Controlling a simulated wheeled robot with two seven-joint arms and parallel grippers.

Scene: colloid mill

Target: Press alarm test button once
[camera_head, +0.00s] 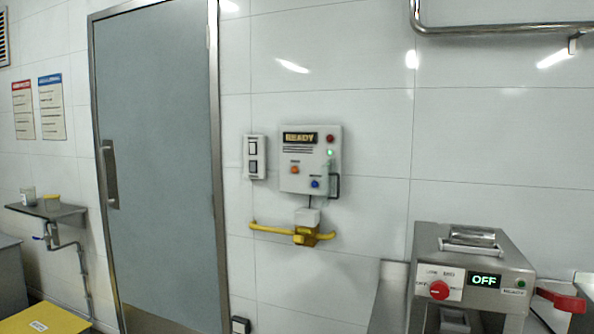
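A grey control box (310,160) is mounted on the tiled wall right of the door. Its display (300,138) reads READY. A red round part (330,139) and a lit green lamp (330,153) are at its right side. An orange button (295,170) sits below the display, and a blue button (315,184) sits lower right. The small labels are too blurred to read, so I cannot tell which one is the alarm test button. Neither of my grippers is in view.
A switch plate (255,157) is left of the box; a yellow pipe (270,230) is below. A steel machine (470,270) with an OFF display and red knob stands lower right. A closed grey door (160,160) is left. A small shelf (48,211) holds containers.

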